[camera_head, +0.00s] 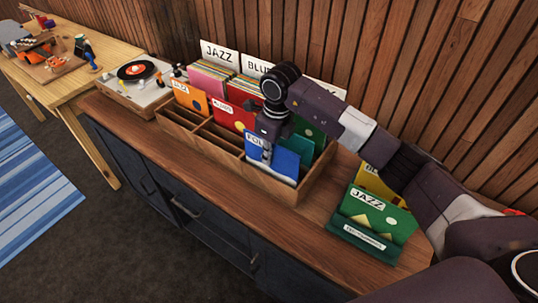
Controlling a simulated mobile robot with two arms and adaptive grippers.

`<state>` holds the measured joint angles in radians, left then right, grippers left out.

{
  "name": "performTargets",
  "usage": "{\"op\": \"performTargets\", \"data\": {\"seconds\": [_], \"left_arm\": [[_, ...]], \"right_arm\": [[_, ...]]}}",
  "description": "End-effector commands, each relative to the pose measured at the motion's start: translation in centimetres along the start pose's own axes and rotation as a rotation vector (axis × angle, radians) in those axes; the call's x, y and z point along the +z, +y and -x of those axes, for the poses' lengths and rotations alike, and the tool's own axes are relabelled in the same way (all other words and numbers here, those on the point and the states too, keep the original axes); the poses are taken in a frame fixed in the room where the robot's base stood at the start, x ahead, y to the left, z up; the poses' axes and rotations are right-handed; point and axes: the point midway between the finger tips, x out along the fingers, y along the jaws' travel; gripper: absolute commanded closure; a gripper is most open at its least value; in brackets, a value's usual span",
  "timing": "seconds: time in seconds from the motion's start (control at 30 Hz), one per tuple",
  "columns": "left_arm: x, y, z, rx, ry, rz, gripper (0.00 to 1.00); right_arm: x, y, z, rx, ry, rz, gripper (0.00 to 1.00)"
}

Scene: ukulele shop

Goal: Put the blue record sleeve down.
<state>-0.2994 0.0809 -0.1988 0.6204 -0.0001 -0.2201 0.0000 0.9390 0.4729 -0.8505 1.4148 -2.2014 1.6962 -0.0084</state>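The blue record sleeve (286,162), with a white label reading "FOL" and the rest hidden, is in the front right compartment of the wooden record bin (283,190). Its lower part is behind the bin's front wall. My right gripper (267,155) reaches down from above at its upper left part. One finger lies across the sleeve's front face; the other is hidden behind it. The gripper looks shut on the sleeve. My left gripper is out of view.
Green sleeves (309,130) stand behind the blue one. A red sleeve (232,115) and an orange sleeve (190,98) stand further left. A green JAZZ sleeve (376,213) is displayed at right. A turntable (136,85) sits at left. The cabinet top (225,175) is clear in front.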

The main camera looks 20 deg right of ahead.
Motion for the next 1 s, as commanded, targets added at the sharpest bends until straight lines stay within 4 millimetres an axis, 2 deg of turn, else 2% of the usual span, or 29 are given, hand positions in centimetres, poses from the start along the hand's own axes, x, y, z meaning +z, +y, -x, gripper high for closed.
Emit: {"op": "performTargets", "data": {"seconds": [0.3,0.5,0.77,0.97,1.0], "left_arm": [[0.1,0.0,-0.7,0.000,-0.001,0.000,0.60],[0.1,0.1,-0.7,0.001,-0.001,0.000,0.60],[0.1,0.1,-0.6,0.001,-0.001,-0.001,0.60],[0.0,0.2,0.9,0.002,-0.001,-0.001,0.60],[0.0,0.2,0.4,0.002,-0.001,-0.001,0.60]], "right_arm": [[-0.1,0.0,-0.7,0.000,0.000,0.000,1.00],[-0.1,0.0,-0.7,0.000,0.000,0.000,0.78],[-0.1,0.0,-0.6,0.000,0.000,0.000,0.78],[0.1,0.0,0.9,0.001,0.000,0.000,0.78],[0.1,-0.1,1.2,-0.001,-0.002,0.000,0.78]]}}
